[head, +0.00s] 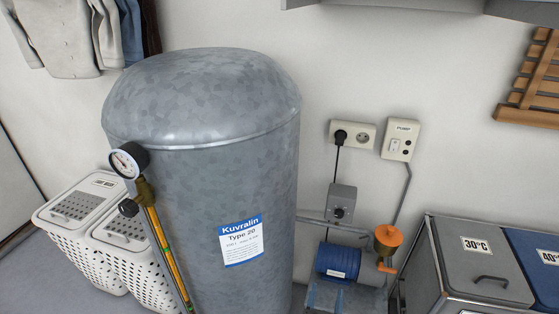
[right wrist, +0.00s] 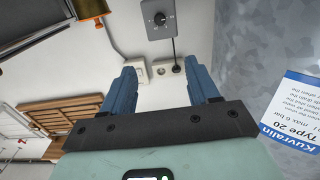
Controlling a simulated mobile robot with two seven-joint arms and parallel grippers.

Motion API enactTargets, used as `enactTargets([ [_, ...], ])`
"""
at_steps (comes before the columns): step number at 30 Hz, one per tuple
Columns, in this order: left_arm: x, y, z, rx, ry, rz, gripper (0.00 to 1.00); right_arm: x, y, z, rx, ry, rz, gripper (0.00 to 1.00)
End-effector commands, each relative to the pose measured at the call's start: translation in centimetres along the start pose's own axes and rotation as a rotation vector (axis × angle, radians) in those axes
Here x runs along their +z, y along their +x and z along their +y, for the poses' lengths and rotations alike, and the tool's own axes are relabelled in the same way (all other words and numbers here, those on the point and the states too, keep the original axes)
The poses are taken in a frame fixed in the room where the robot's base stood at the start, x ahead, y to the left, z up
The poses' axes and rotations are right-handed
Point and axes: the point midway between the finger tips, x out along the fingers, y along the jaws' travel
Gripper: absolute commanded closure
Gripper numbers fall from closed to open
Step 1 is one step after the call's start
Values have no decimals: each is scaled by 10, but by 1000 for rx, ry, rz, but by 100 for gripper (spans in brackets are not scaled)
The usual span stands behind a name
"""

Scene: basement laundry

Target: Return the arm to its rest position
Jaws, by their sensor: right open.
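My right gripper (right wrist: 163,80) shows in the right wrist view. Its two blue fingers are wide apart, with nothing between them. Past the fingertips are the white wall, the power switch (right wrist: 136,72) and the wall socket (right wrist: 169,67); the gripper appears clear of them. Neither arm can be made out in the head view, and my left gripper is in no view.
A large galvanized tank (head: 215,180) with a gauge (head: 128,160) stands at centre-left. White baskets (head: 75,220) stand left.

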Motion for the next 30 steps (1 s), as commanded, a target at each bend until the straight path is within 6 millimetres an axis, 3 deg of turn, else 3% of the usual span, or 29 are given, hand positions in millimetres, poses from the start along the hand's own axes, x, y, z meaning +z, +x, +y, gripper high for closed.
enactTargets([
  [1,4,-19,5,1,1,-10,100,18,-3,10,-27,-4,-117,40],
  [5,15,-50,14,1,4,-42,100,72,-25,25,-101,19,-413,40],
  [7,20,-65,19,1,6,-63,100,101,-48,35,-131,42,-593,40],
  [11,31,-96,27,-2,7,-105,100,147,-117,58,-164,109,-974,40],
  [12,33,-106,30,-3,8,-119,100,155,-142,64,-169,135,-1093,40],
  [15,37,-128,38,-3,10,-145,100,163,-204,76,-176,200,-1362,40],
  [18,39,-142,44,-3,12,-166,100,157,-250,82,-180,251,-1557,40],
  [21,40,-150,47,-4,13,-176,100,151,-280,84,-182,283,-1678,40],
  [24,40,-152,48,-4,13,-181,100,148,-293,85,-184,297,-1732,40],
  [30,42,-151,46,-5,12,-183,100,150,-296,86,-184,298,-1740,40],
])
